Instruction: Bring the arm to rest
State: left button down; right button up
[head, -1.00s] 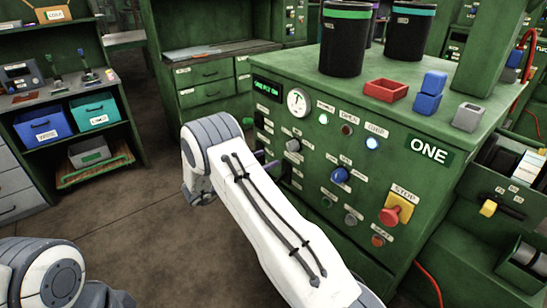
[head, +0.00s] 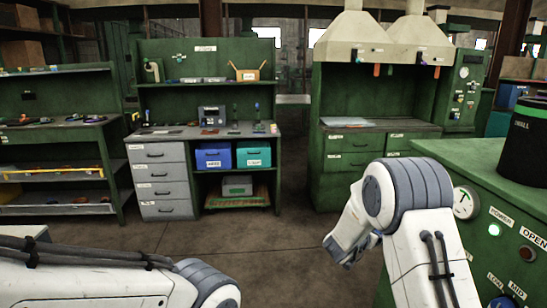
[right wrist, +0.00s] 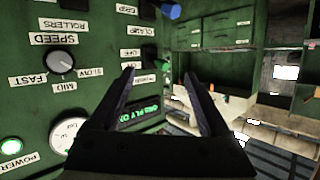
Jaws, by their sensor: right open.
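My right arm (head: 420,225) reaches in from the lower right in the head view, its elbow raised and its wrist folded down beside the green machine (head: 455,160). My right gripper (right wrist: 158,74) shows in the right wrist view, open and with nothing between its fingers. It is close to the machine's control panel, which appears upside down there; I cannot tell whether it touches. My left arm (head: 120,280) lies across the lower left of the head view, and its gripper is out of the picture.
The panel carries a round gauge (head: 466,202), a speed knob (right wrist: 61,62) and a lit green display (right wrist: 138,115). A black drum (head: 524,142) stands on the machine. Bare floor (head: 270,238) lies between my arms, before the drawer workbench (head: 160,180) and hooded bench (head: 365,150).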

jog(key=s+a+n+y, duration=0.4)
jog(key=a+y, duration=0.3)
jog(key=a, duration=0.1)
jog(key=s+a+f+n+g+y, duration=0.1)
jog(key=s+a+n+g, duration=0.1)
jog(key=s, duration=0.6)
jog(key=s+a+f+n+g+y, duration=0.1)
jog(key=s+n+g, duration=0.15)
jog(key=s, duration=0.65)
jog(key=s+a+f+n+g+y, duration=0.1)
jog(key=s+a+f+n+g, duration=0.15)
jog(key=s, duration=0.55)
jog(key=s+a+r+n+g+y+p, duration=0.1)
jog(key=s+a+r+n+g+p, duration=0.2)
jog(key=s+a+r, duration=0.9)
jog(key=s+a+n+p, duration=0.1)
jog(key=s+n+p, duration=0.1)
jog(key=n+p, duration=0.1)
jog(key=shift+r+n, duration=0.4)
jog(key=shift+c, duration=0.3)
